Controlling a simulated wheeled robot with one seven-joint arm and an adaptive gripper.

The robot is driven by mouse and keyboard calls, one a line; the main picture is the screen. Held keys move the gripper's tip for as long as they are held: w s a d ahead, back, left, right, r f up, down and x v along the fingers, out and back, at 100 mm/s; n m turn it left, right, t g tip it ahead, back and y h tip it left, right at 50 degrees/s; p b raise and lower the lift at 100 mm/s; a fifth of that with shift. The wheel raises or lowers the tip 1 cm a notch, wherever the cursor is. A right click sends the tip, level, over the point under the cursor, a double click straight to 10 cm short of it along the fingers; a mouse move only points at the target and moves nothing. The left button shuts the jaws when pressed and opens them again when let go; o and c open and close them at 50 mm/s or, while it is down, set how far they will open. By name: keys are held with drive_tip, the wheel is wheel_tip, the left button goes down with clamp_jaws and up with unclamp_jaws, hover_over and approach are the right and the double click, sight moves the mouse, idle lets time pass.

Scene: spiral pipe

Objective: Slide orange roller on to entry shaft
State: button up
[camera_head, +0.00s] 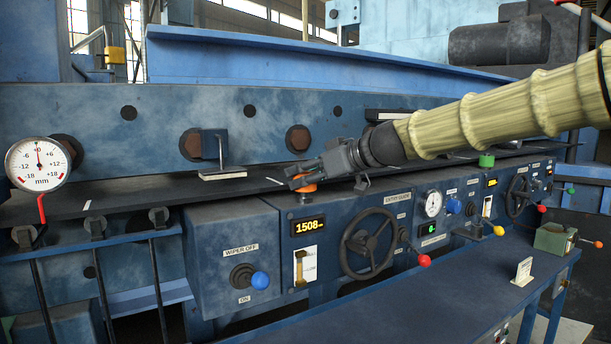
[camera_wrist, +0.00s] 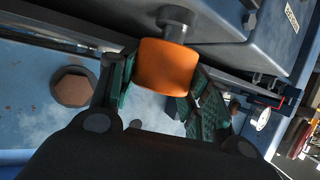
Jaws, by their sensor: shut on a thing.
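The orange roller (camera_wrist: 166,66) sits between the green-padded fingers of my gripper (camera_wrist: 160,88) in the wrist view. A grey shaft (camera_wrist: 176,28) shows right at the roller's far end; I cannot tell how far the roller is on it. In the head view the orange roller (camera_head: 306,188) is a small patch under the tips of my gripper (camera_head: 302,178), just above the top of the blue control box by the 1508 display. My gripper is shut on the roller and hides most of it there.
A blue control panel (camera_head: 232,254) with a handwheel (camera_head: 369,244), knobs and levers runs below my arm. A green roller (camera_head: 487,160) stands farther right. A dial gauge (camera_head: 38,163) is at left. A blue bench (camera_head: 440,290) lies in front, mostly clear.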

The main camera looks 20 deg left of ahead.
drive_tip(key=shift+f+b, duration=0.75)
drive_tip(key=shift+f, duration=0.05)
drive_tip(key=o, duration=1.3)
drive_tip(key=shift+c, duration=0.2)
drive_tip(key=shift+d, duration=0.1)
